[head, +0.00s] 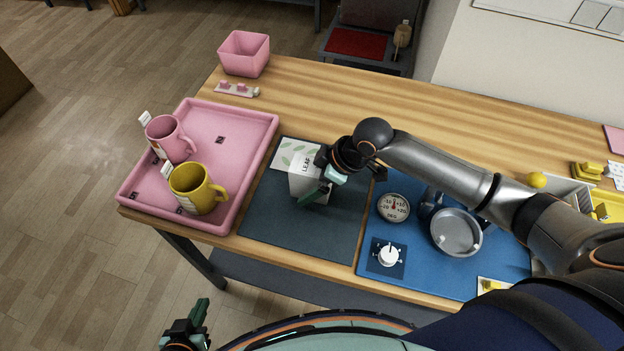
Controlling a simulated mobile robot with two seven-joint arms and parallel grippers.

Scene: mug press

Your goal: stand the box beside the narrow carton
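A white and grey box (302,184) marked LEAF, with a green leaf print, is on the dark mat (265,212). I cannot make out a separate narrow carton; the leaf-printed white panel (291,152) behind the lettering may be part of the same box or another pack. My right gripper (324,187) is at the right side of the box, with one green finger across its lower front. The gripper hides part of the box, and I cannot tell whether it is closed on it. My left gripper (190,326) is low at the front, off the table, apart from everything; its opening is unclear.
A pink tray (232,128) with a pink mug (166,138) and a yellow mug (188,187) is left of the mat. A blue mat (425,275) with a dial gauge (393,208), knob (389,256) and round metal pan (456,232) is right. A pink bin (243,55) stands behind.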

